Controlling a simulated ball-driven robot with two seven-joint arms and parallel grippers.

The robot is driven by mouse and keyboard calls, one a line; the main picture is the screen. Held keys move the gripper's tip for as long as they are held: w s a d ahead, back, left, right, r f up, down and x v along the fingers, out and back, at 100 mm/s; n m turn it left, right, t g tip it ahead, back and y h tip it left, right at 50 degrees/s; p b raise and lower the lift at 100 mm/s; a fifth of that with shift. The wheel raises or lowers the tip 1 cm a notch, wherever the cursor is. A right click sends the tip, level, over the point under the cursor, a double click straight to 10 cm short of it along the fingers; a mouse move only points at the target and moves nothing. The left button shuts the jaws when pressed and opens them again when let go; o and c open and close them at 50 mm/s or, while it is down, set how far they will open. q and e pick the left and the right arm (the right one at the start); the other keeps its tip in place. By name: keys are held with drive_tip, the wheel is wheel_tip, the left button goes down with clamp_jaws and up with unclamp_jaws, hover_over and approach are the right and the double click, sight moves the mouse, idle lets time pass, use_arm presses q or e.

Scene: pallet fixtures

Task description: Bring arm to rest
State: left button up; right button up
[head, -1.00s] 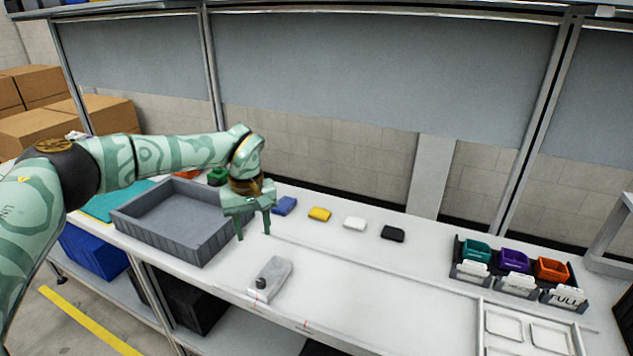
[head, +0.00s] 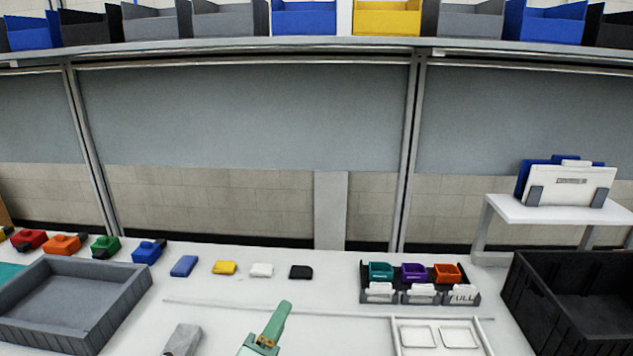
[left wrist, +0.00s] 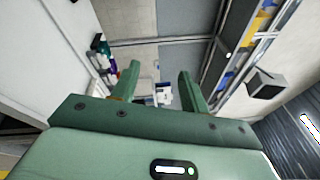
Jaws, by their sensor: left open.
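My left gripper (head: 270,328) shows at the bottom middle of the head view, pale green, in front of the bench. Only a finger and a part of its body show there; the rest is cut off by the lower edge. In the left wrist view both fingers of the left gripper (left wrist: 159,78) stand apart with nothing between them. The gripper is open and empty. My right gripper does not show.
A grey tray (head: 60,268) stands at the left. Blue (head: 184,266), yellow (head: 224,268), white (head: 261,270) and black (head: 300,272) blocks lie in a row. A grey block (head: 182,340) is near the front. Small bins (head: 414,272) and a black crate (head: 585,342) stand right.

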use_arm(q)
drive_tip(key=s+a+f+n+g+y, duration=0.55)
drive_tip(key=s+a+f+n, duration=0.35)
drive_tip(key=a, duration=0.3)
drive_tip(key=s+a+f+n+g+y, duration=0.55)
drive_tip(key=s+a+f+n, duration=0.3)
drive_tip(key=s+a, duration=0.3)
drive_tip(key=s+d+f+g+h, duration=0.1)
drive_tip(key=s+d+f+g, duration=0.1)
drive_tip(key=f, duration=0.9)
drive_tip(key=s+d+f+g+h, duration=0.1)
drive_tip(key=s+d+f+h, duration=0.15)
drive_tip(key=f, duration=0.95)
drive_tip(key=s+f+n+g+h, duration=0.1)
drive_tip(key=s+f+n+g, duration=0.2)
drive_tip(key=s+f, duration=1.3)
drive_tip(key=s+n, duration=0.1)
drive_tip(key=s, duration=0.2)
drive_tip(key=shift+s+f, duration=0.25)
drive_tip(key=shift+s, duration=0.1)
